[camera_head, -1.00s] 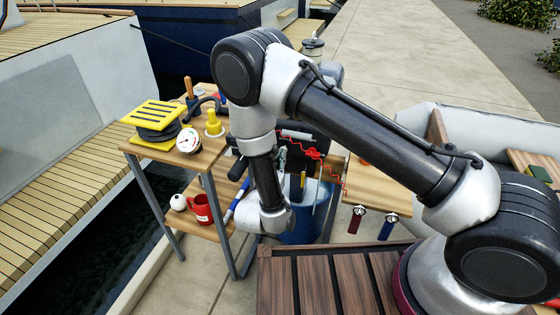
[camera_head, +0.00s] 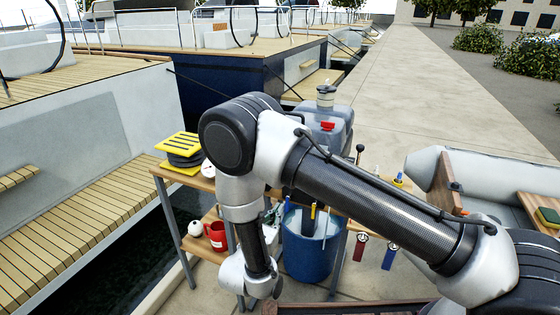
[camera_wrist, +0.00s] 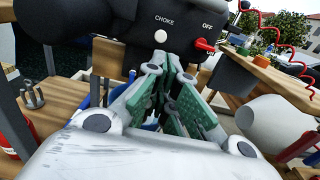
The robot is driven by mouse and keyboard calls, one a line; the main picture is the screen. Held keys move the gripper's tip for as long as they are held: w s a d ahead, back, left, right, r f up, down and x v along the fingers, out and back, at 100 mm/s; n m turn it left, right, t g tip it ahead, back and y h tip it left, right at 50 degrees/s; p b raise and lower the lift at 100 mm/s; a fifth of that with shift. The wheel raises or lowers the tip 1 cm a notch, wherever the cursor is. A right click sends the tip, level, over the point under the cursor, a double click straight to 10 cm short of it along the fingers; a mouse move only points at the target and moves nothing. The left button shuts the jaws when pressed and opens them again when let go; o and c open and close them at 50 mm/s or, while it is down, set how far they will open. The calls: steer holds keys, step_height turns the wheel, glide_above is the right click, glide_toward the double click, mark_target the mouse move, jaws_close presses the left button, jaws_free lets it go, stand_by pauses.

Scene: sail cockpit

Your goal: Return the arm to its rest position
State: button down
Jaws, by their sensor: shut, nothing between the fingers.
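My gripper (camera_wrist: 172,85) shows in the wrist view with its green-padded fingers closed together and nothing between them. It points toward a black outboard motor housing (camera_wrist: 150,28) marked CHOKE and OFF, with a red switch (camera_wrist: 204,45). I cannot tell whether the fingertips touch the housing. In the head view my arm (camera_head: 360,190) is bent, its upper link running from the lower right to an elbow near the middle. The forearm hangs down from that elbow, and the gripper itself is hidden there.
A wooden shelf stand holds a yellow-topped stack (camera_head: 180,150) and a red mug (camera_head: 216,235). A blue bucket (camera_head: 308,250) stands beside it. Red and blue tags (camera_head: 389,256) hang from a board. A grey dinghy (camera_head: 480,165) is at right. Open dock (camera_head: 420,75) lies behind.

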steer(key=w+d+r+m+g+h, duration=0.2)
steer(key=d+r+m+g+h, duration=0.15)
steer(key=d+r, duration=0.35)
steer(key=w+d+r+m+g+h, duration=0.2)
steer(key=d+r+m+g+h, duration=0.1)
steer(key=d+r+m, duration=0.4)
steer(key=s+d+r+m+g, duration=0.4)
steer(key=d+r+m+g, duration=0.25)
steer(key=d+r, duration=0.55)
steer(key=s+d+r+m+g+y, duration=0.35)
steer(key=s+d, duration=0.25)
steer(key=d, duration=0.2)
steer(key=s+d+r+m+t+y, duration=0.1)
steer(key=s+r+m+t+y, duration=0.1)
steer(key=s+m+y, duration=0.3)
steer(key=s+d+r+m+t+y, duration=0.2)
steer(key=s+m+y, duration=0.3)
steer(key=s, duration=0.8)
steer(key=shift+s+r+m, duration=0.25)
steer(key=shift+r+m, duration=0.15)
steer(key=shift+m, duration=0.05)
steer(key=c, duration=2.2)
jaws_free()
steer(key=shift+d, duration=0.15)
